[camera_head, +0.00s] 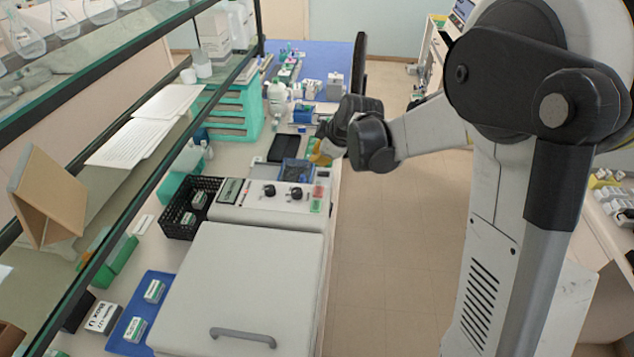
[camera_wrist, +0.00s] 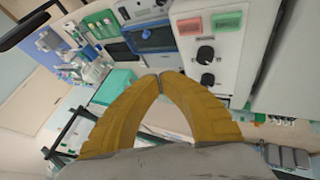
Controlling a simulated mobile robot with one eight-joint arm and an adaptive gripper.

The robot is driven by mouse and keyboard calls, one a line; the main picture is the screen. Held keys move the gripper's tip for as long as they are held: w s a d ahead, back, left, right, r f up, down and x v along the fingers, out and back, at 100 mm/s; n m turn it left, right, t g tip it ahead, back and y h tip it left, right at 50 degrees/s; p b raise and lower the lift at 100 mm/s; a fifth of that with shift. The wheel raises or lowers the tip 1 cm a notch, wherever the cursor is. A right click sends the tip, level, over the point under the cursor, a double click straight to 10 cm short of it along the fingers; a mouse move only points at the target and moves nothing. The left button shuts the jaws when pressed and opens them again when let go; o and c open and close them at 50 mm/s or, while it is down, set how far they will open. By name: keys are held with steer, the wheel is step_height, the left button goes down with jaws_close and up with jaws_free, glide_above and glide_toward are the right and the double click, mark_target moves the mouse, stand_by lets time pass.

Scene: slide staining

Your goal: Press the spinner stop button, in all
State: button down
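The spinner is a large white machine (camera_head: 260,260) with a grey lid handle. Its control panel (camera_head: 250,205) has a small display and two black knobs (camera_head: 283,192). At the panel's right end are a red button (camera_head: 319,190) and a green button (camera_head: 317,207). The wrist view shows the red button (camera_wrist: 189,27) and the green button (camera_wrist: 228,21) uncovered. Labels are too small to read. My gripper (camera_head: 322,152), with yellow fingers, is above the bench, beyond the panel. In the wrist view its fingertips (camera_wrist: 160,75) meet, with nothing between them. It is apart from the buttons.
A blue device (camera_head: 294,171) sits just beyond the panel. A black basket (camera_head: 190,205) stands left of it. Teal drawers (camera_head: 238,112) and bottles are further back. A glass shelf (camera_head: 130,80) overhangs the left. The floor (camera_head: 385,250) on the right is clear.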

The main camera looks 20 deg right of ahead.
mark_target(317, 187)
steer(key=shift+s, duration=0.15)
step_height(317, 187, down, 9)
steer(key=b, duration=0.6)
stand_by(1.4)
steer(key=shift+f+b, duration=0.35)
steer(key=shift+b, duration=0.25)
steer(key=shift+f+b, duration=0.3)
steer(key=shift+b, duration=0.05)
steer(key=shift+r, duration=0.15)
stand_by(0.5)
steer(key=shift+r+p, duration=0.45)
steer(key=shift+r, duration=0.15)
